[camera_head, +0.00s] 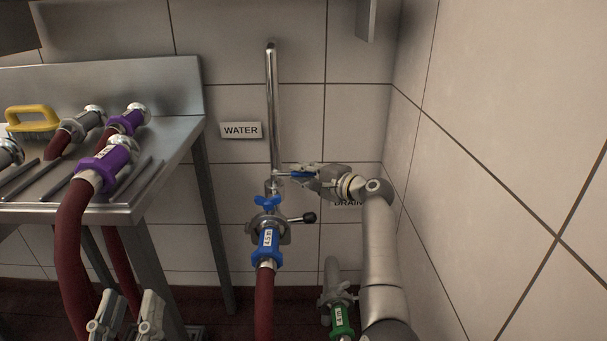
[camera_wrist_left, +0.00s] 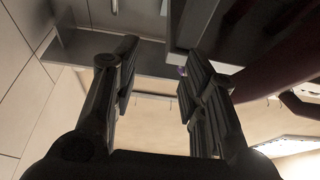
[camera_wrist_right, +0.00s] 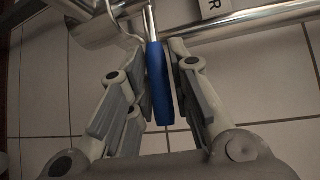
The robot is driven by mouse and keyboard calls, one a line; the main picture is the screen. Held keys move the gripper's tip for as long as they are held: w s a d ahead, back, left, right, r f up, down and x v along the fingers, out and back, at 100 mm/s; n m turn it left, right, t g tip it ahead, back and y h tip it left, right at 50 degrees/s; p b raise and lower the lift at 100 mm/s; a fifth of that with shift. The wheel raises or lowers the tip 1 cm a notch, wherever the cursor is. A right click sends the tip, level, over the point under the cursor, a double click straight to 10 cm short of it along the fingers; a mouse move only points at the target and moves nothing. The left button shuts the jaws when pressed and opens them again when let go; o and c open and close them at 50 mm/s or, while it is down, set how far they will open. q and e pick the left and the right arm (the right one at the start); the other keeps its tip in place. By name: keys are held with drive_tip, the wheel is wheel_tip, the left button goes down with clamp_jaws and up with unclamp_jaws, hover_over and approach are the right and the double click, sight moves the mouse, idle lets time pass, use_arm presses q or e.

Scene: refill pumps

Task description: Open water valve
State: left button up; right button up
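The water valve's blue lever handle (camera_head: 300,174) sticks out to the right from the vertical steel pipe (camera_head: 272,110), beside the WATER sign (camera_head: 240,130). My right gripper (camera_head: 306,174) is at this handle. In the right wrist view, the blue handle (camera_wrist_right: 159,85) lies between the fingers of my right gripper (camera_wrist_right: 157,60), with the fingertips closed in close against both its sides. My left gripper (camera_head: 126,318) is low at the left, away from the valve. In the left wrist view its fingers (camera_wrist_left: 155,75) are apart with nothing between them.
A blue-collared hose (camera_head: 267,245) hangs below the pipe, near a black-knobbed lever (camera_head: 309,218). A green-collared hose fitting (camera_head: 340,318) is below my right arm. A steel table (camera_head: 120,213) with purple-collared hoses (camera_head: 105,160) and a yellow brush (camera_head: 32,119) stands left. A tiled wall is right.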

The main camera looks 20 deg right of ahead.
clamp_jaws()
drive_tip(key=shift+s+a+m+h+p, duration=0.1)
drive_tip(key=shift+s+m+h+p, duration=0.15)
drive_tip(key=shift+p, duration=0.75)
use_arm(q)
drive_tip(key=s+a+f+g+y+p, duration=0.25)
drive_tip(key=f+g, duration=0.65)
drive_tip(key=f, duration=0.6)
use_arm(e)
drive_tip(key=shift+s+m+t+h, duration=0.2)
drive_tip(key=shift+m+t+h, duration=0.25)
drive_tip(key=shift+h, duration=0.2)
drive_tip(key=shift+s+a+m+h+p, duration=0.25)
drive_tip(key=shift+m+h+p, duration=0.2)
drive_tip(key=shift+p, duration=0.35)
use_arm(q)
drive_tip(key=s+a+f+g+y+p, duration=0.1)
drive_tip(key=s+a+f+g, duration=0.1)
drive_tip(key=s, duration=0.5)
drive_tip(key=s+a+f+g+y+p, duration=0.1)
drive_tip(key=s+a+f+g+y, duration=0.1)
drive_tip(key=s+g, duration=0.4)
wheel_tip(320, 180, down, 2)
drive_tip(key=shift+s+a+f+n+g, duration=0.1)
drive_tip(key=shift+s+a+n+g, duration=0.25)
drive_tip(key=shift+a, duration=0.2)
use_arm(e)
drive_tip(key=shift+s+a+f+m+t+h, duration=0.1)
drive_tip(key=shift+s+m+t+h, duration=0.2)
drive_tip(key=shift+h, duration=0.25)
